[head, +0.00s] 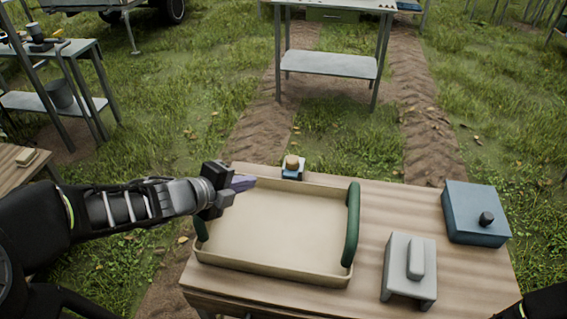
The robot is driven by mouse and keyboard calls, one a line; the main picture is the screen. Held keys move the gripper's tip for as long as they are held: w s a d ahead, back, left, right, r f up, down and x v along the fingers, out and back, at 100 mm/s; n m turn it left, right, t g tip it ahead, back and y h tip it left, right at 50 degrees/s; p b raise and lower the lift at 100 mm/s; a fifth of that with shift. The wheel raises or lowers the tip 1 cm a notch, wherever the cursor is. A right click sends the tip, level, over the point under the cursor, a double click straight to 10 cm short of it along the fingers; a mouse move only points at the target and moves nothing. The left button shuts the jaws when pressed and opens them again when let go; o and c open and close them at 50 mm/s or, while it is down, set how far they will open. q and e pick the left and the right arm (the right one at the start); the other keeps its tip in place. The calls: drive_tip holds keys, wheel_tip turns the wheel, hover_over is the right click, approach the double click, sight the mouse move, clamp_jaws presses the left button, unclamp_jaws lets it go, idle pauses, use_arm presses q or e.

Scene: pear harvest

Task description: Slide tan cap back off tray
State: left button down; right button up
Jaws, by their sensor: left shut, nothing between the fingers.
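A small tan cap (292,161) shows at the back edge of the tray, on top of a small blue and white piece (293,174). I cannot tell whether that piece touches the tray's back rim. The shallow cream tray (271,271) lies on the wooden table with dark green handles at its left and right ends; its floor looks empty. My left gripper (243,183) is shut and empty above the tray's back left corner, to the left of the cap, with its fingers pointing right. My right gripper is out of view.
The wooden table (390,205) also holds a grey block with a raised grip (397,283) right of the tray and a blue box with a dark knob (463,207) farther right. Bare tabletop lies between the tray and blue box. Grass lies beyond the back edge.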

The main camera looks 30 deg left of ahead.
use_arm(q)
drive_tip(key=b, duration=0.5)
approach(288, 166)
drive_tip(key=f, duration=0.1)
drive_tip(key=w+f, duration=0.1)
drive_tip(key=f, duration=0.1)
drive_tip(key=shift+f, duration=0.3)
drive_tip(key=w, duration=0.1)
drive_tip(key=w+d, duration=0.1)
drive_tip(key=w, duration=0.1)
drive_tip(key=shift+w+r+p, duration=0.15)
drive_tip(key=shift+w+p, duration=0.15)
drive_tip(key=shift+w, duration=0.4)
